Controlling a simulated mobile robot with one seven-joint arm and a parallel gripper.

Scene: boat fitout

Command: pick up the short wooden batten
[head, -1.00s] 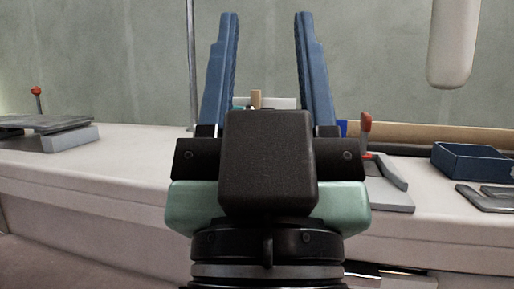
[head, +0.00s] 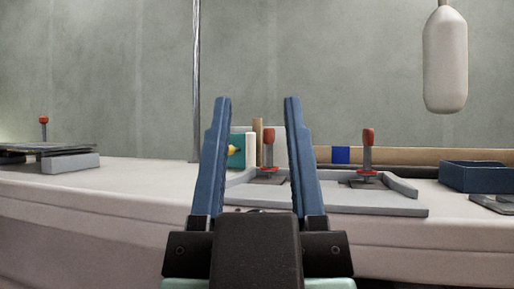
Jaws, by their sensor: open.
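A narrow tan wooden piece (head: 258,130), which looks like the short wooden batten, stands upright towards the back of the bench. Its lower end is partly hidden by things in front. My gripper (head: 257,100) is open and empty, its two blue fingers pointing up in the picture. The wooden piece shows in the gap between the fingers, farther off than they are. The fingers do not appear to touch it.
Red-topped clamps (head: 368,150) stand on a grey tray (head: 390,211). A long brown bar (head: 410,156) with a blue block (head: 341,155) lies behind. A dark blue box (head: 475,176) sits right; a pale fender (head: 446,65) hangs above. Bare bench (head: 130,185) lies left.

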